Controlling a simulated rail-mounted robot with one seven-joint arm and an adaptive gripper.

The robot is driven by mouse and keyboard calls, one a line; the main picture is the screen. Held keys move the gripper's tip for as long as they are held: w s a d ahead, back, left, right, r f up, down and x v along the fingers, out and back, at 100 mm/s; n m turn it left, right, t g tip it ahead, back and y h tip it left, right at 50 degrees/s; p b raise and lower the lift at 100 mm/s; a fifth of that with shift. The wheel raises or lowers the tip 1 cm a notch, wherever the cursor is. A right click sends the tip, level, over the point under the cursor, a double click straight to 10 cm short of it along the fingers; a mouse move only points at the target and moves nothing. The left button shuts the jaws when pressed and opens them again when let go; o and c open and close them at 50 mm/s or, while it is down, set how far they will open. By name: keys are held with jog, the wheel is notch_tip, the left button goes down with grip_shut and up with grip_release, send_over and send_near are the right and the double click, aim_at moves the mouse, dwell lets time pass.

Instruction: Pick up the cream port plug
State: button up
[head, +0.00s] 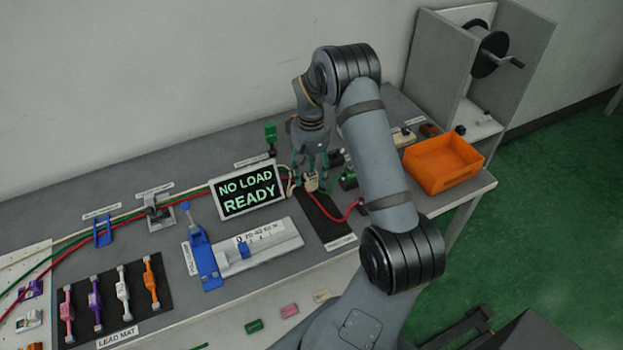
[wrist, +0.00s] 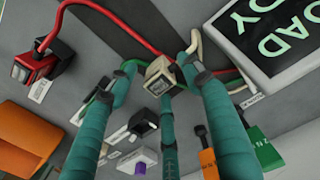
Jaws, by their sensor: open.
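The cream port plug (wrist: 158,76) is a small cream block with a dark face, seen between my gripper's fingertips in the wrist view. A cream cable (wrist: 195,42) runs close beside it. In the head view the plug (head: 311,183) sits low under my gripper, by the right edge of the sign. My gripper (head: 311,163) points down with its teal fingers open around the plug. In the wrist view the gripper (wrist: 160,68) has its fingers spread on the plug's sides; I cannot tell whether any touch. The fingers hide part of the plug.
The NO LOAD READY sign (head: 248,190) stands close to the left. A red plug (wrist: 36,66) with a red cable, a black plug (wrist: 143,122) and a green block (wrist: 264,146) are nearby. An orange bin (head: 443,165) stands to the right. A dark mat (head: 325,221) lies in front.

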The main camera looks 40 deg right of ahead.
jog(key=shift+f, duration=1.25)
jog(key=c, duration=0.3)
grip_shut()
jog(key=shift+r, duration=0.1)
